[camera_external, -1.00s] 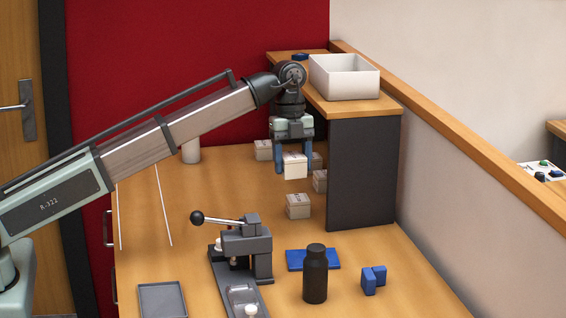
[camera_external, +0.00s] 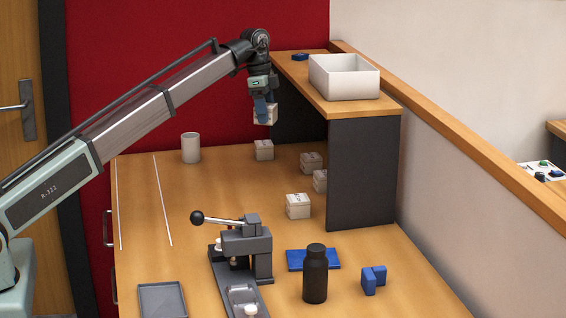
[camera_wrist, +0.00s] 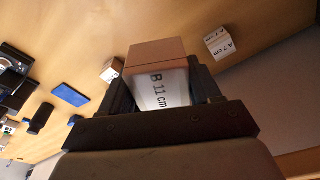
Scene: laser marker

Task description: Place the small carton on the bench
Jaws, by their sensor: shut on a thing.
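My gripper (camera_external: 265,114) is shut on a small pale carton (camera_external: 265,117). It holds the carton in the air above the back of the bench (camera_external: 225,190), left of the shelf. In the wrist view the held carton (camera_wrist: 162,88) sits between the two fingers, with a brown top face and a white side printed "B 11 cm". Other small cartons stand on the bench: one at the back (camera_external: 264,150), one by the shelf's panel (camera_external: 311,162), one partly hidden behind that panel (camera_external: 320,181), and one nearer the front (camera_external: 298,206). A carton marked "A 7 cm" (camera_wrist: 222,43) shows in the wrist view.
A raised shelf (camera_external: 340,106) on dark panels carries a white bin (camera_external: 344,78). A white cup (camera_external: 190,148) stands at the back left.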

